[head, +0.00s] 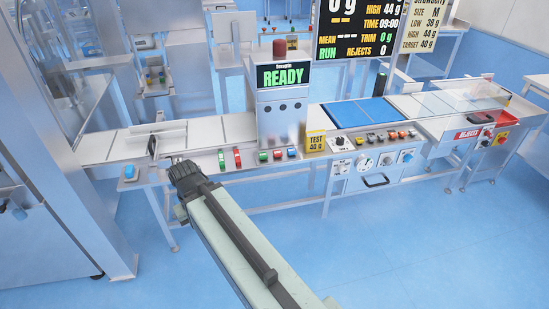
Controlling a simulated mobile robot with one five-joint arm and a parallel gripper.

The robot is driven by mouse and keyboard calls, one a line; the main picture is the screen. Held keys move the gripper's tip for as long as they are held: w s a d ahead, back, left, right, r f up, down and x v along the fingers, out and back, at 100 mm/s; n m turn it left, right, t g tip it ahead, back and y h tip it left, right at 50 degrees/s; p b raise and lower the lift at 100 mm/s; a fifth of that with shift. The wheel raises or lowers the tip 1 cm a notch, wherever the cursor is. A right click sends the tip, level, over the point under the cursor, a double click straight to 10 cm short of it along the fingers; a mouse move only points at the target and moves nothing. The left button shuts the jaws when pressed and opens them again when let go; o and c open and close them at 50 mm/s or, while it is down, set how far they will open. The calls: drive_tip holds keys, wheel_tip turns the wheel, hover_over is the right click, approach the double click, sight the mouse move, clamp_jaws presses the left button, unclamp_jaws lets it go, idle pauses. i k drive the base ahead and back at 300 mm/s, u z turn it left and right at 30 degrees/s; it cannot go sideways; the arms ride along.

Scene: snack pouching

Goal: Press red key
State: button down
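Several small coloured controls line the front edge of the machine bench. A long red key (238,157) stands upright beside a green one (221,160). Further right, below the display column, a smaller red key (278,154) sits next to a green key (263,156). The frame does not show which red one the task names. My gripper (180,166), dark at the end of my pale green arm, is left of these keys, near the bench's front edge, and appears apart from them. Its fingers are too small and dark to tell open from shut.
The display column (283,100) reads READY and has a red-brown dome on top. A yellow TEST 40 g block (316,140) stands right of the keys. A blue button (129,171) is at the bench's left end. A red emergency button (501,138) is far right. Blue floor is clear in front.

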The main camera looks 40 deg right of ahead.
sight(277, 153)
drive_tip(key=z, duration=0.15)
drive_tip(key=i, duration=0.9)
drive_tip(key=u, duration=0.1)
